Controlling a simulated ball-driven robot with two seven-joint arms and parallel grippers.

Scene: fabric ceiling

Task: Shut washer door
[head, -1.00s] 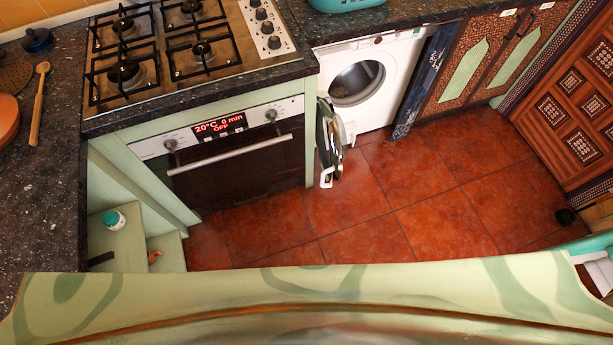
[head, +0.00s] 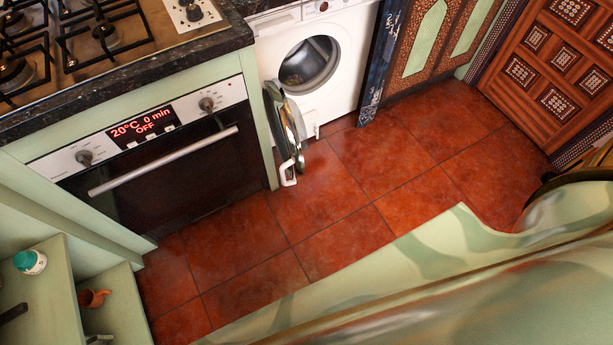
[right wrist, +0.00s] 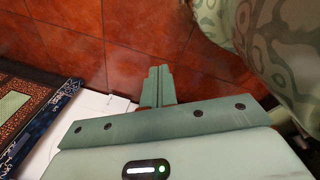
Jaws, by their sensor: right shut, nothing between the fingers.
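The white washer (head: 342,75) stands under the counter at the top middle of the head view. Its round drum opening (head: 308,64) is uncovered. The washer door (head: 284,125) stands open, swung out to the left beside the oven cabinet and seen nearly edge-on. A white piece shows at its lower front end. My right gripper (right wrist: 158,84) shows in the right wrist view, with its green fingers together and empty above the red tile floor. A white surface, probably part of the washer, lies left of it. My left gripper is in neither view.
The oven (head: 165,150) with a long handle stands left of the door. A dark blue patterned panel (head: 382,60) and brown cabinets (head: 430,45) stand right of the washer. Red tile floor (head: 340,205) in front is clear. Open shelves (head: 50,290) are at lower left.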

